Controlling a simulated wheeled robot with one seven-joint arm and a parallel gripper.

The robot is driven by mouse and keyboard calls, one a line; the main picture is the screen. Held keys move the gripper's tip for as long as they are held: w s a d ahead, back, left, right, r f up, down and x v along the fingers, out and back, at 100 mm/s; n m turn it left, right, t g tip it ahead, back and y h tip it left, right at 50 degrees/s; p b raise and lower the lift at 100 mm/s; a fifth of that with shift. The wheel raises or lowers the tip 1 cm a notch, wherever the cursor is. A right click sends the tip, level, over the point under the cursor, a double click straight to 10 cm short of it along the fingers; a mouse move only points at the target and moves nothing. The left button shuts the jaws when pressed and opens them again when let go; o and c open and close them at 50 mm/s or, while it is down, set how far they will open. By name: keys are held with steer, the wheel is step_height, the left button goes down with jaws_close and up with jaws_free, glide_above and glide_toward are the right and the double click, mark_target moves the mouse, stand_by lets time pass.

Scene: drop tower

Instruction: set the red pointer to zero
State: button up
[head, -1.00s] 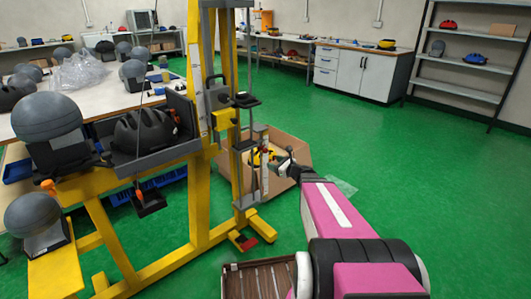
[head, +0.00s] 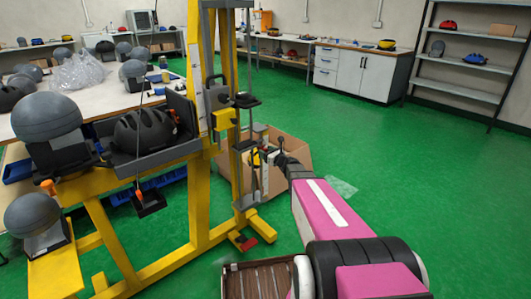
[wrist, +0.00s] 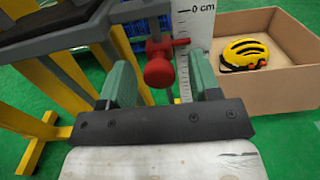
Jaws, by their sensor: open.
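The red pointer with its round knob (wrist: 159,68) shows in the wrist view in front of the white scale (wrist: 195,35). My gripper (wrist: 161,75) is open, with one green finger to the left of the knob and one to the right. Gaps show between knob and fingers, and nothing is held. In the head view my gripper (head: 264,165) is beside the yellow tower (head: 236,150), and the pointer is too small to make out.
A cardboard box (wrist: 292,88) with a yellow helmet (wrist: 245,53) stands behind the scale to the right. A dark helmet (head: 143,132) sits on the tower's side carriage. A slatted brown tray (head: 256,281) is in the foreground. Green floor is free to the right.

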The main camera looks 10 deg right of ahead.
mark_target(265, 149)
steer(key=shift+w+a, duration=0.15)
steer(key=shift+w, duration=0.15)
jaws_close()
steer(key=shift+r, duration=1.6)
jaws_free()
